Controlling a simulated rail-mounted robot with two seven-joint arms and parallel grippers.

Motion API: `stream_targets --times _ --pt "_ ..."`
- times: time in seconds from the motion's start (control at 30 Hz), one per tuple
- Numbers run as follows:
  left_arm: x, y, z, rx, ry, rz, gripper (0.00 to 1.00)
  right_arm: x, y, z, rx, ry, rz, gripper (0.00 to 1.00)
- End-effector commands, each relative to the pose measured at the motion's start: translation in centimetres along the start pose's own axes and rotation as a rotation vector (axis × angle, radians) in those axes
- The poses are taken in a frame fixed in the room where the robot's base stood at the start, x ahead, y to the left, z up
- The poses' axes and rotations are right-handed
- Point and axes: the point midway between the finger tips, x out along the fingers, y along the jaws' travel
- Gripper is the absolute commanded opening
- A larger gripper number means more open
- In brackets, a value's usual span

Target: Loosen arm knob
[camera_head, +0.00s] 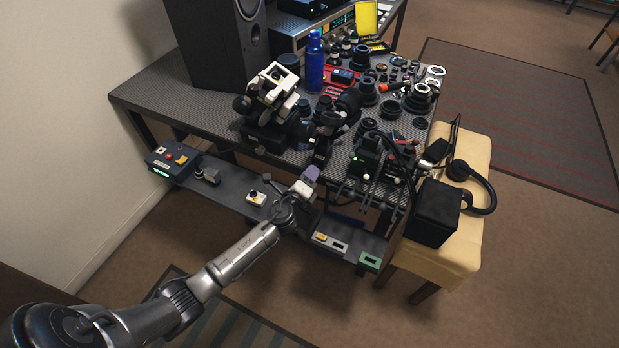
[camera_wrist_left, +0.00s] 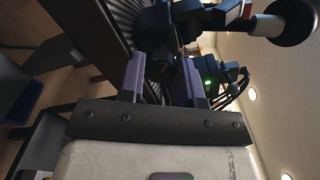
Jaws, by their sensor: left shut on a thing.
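My left gripper (camera_head: 311,172), with purple fingers, is at the front edge of the grey bench (camera_head: 165,85). It is just below a black stand with an arm (camera_head: 322,146). In the left wrist view the two purple fingers (camera_wrist_left: 164,72) stand a little apart with a dark part between them. My right gripper is not in view.
A black device with a green light (camera_head: 363,158) stands right of the gripper. A white-and-black instrument (camera_head: 274,92), a blue bottle (camera_head: 314,62) and several lens parts crowd the bench. A low shelf (camera_head: 228,190) with switch boxes runs in front. A black box (camera_head: 432,213) sits on a yellow stool.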

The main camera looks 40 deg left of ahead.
Motion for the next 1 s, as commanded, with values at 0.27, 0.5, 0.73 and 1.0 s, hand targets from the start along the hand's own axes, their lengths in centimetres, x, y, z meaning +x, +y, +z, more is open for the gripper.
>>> stream_targets --times 0.27,0.5,0.73,1.0 --pt "-0.03 0.13 -0.11 -0.263 0.000 0.000 0.08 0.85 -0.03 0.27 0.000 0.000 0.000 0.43" --pt "-0.01 0.07 -0.05 -0.465 -0.001 0.001 0.08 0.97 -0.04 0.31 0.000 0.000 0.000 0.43" --pt "0.00 0.06 -0.03 -0.613 -0.001 0.001 0.08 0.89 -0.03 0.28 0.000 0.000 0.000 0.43" --pt "0.01 0.07 -0.03 -0.711 0.000 0.000 0.08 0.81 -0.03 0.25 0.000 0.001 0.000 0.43"
